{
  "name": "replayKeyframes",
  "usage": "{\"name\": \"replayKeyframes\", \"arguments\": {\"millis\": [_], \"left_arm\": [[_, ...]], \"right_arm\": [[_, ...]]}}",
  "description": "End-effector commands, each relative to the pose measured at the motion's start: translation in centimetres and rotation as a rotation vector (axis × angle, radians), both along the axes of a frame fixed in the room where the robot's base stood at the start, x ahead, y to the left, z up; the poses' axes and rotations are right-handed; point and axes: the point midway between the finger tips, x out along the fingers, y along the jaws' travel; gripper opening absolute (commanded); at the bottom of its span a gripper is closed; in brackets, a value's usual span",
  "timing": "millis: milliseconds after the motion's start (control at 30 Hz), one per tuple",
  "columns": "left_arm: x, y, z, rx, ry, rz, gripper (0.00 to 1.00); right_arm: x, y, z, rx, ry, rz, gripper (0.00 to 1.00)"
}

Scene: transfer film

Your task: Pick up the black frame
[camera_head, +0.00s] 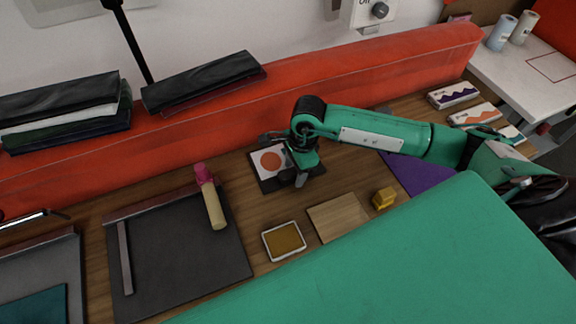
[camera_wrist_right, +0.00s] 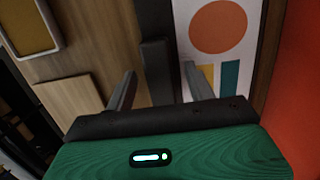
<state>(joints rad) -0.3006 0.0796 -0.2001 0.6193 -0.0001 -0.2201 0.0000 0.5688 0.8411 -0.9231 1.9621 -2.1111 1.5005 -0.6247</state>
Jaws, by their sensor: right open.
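The black frame (camera_head: 267,187) lies flat on the wooden bench, around a white print with an orange-red circle. In the wrist view, its dark edge strip (camera_wrist_right: 155,75) runs between my right gripper's fingers (camera_wrist_right: 157,90), with one finger on each side. The print (camera_wrist_right: 212,35) shows beyond it, with a teal and a yellow bar. In the head view, my right gripper (camera_head: 294,178) is over the right part of the frame, hiding some of it. It is open; whether the fingers touch the frame cannot be told. My left gripper is not in view.
A tan block (camera_head: 337,216), a yellow-topped tray (camera_head: 284,241) and a small yellow object (camera_head: 384,198) stand nearer. The red ledge (camera_head: 330,86) runs close behind the frame.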

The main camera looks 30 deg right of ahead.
Motion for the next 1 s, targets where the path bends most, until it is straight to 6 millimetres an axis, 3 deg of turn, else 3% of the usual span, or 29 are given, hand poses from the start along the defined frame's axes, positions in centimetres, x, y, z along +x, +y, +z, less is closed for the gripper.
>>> {"name": "replayKeyframes", "arguments": {"millis": [367,633,1000], "left_arm": [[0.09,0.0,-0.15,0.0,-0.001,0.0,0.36],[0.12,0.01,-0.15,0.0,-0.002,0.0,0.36],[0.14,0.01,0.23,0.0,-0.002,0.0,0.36]], "right_arm": [[-0.01,-0.01,-0.07,0.0,0.0,0.0,0.55],[-0.01,0.0,-0.08,0.0,0.0,0.0,0.03],[0.0,0.01,0.18,0.0,0.0,0.0,0.03]]}}
